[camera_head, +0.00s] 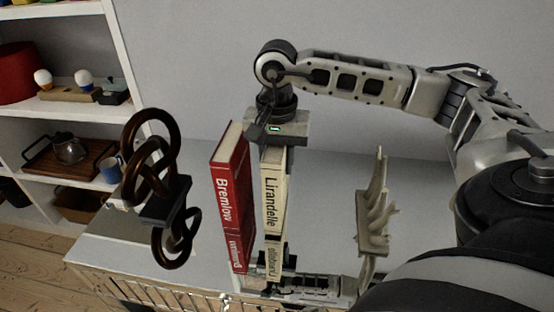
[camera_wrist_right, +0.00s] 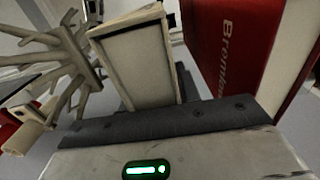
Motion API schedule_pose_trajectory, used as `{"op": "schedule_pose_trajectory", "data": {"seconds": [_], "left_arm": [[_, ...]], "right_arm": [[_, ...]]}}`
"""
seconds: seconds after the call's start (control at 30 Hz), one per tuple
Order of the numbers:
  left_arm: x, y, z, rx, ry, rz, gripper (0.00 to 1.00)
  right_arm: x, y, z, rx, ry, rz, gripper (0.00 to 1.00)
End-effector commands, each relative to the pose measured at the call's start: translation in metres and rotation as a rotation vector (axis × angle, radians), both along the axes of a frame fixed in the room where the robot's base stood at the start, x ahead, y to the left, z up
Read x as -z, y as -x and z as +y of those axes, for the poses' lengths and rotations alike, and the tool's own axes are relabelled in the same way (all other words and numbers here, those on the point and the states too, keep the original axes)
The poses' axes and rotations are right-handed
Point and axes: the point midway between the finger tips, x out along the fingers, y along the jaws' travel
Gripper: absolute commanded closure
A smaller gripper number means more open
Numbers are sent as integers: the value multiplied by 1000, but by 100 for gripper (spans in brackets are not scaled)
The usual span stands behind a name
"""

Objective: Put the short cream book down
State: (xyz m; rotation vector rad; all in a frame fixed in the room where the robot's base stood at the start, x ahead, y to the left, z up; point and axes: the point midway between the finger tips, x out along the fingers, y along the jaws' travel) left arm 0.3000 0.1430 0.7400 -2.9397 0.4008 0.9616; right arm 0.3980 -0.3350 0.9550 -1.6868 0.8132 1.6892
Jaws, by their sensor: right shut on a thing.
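The short cream book (camera_head: 273,195), with "Lirandelle" on its spine, is upright on or just above a glossy surface; I cannot tell whether its foot touches. My right gripper (camera_head: 272,142) comes down from above and is shut on the top of the book. In the right wrist view the cream book (camera_wrist_right: 138,62) shows in front of the gripper's dark edge. A red book (camera_head: 232,195), titled "Bremlow", stands upright just left of it with a narrow gap; it also shows in the right wrist view (camera_wrist_right: 235,40). My left gripper is not in view.
A dark knot-shaped sculpture (camera_head: 150,165) stands to the left on the glossy cabinet top (camera_head: 330,180). A pale branching ornament (camera_head: 373,215) stands to the right, with clear room between it and the cream book. A white shelf unit (camera_head: 125,60) with several items is at the left.

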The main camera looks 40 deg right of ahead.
Motion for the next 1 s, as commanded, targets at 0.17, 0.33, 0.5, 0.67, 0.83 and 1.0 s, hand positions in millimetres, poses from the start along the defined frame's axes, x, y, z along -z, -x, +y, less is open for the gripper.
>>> {"op": "schedule_pose_trajectory", "data": {"seconds": [0.17, 0.33, 0.5, 0.67, 0.83, 1.0], "left_arm": [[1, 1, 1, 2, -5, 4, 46], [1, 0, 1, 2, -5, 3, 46], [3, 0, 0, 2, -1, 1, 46], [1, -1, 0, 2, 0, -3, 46], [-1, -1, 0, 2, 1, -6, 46], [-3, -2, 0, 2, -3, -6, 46]], "right_arm": [[6, -1, 0, 1, -1, -6, 100], [6, -1, 0, 1, -2, -5, 100], [11, 0, 0, 1, 0, -2, 62], [10, 0, 0, 1, -1, -2, 46], [9, 0, 0, 1, -1, -2, 46], [-2, -1, 0, 1, -1, -4, 46]]}}
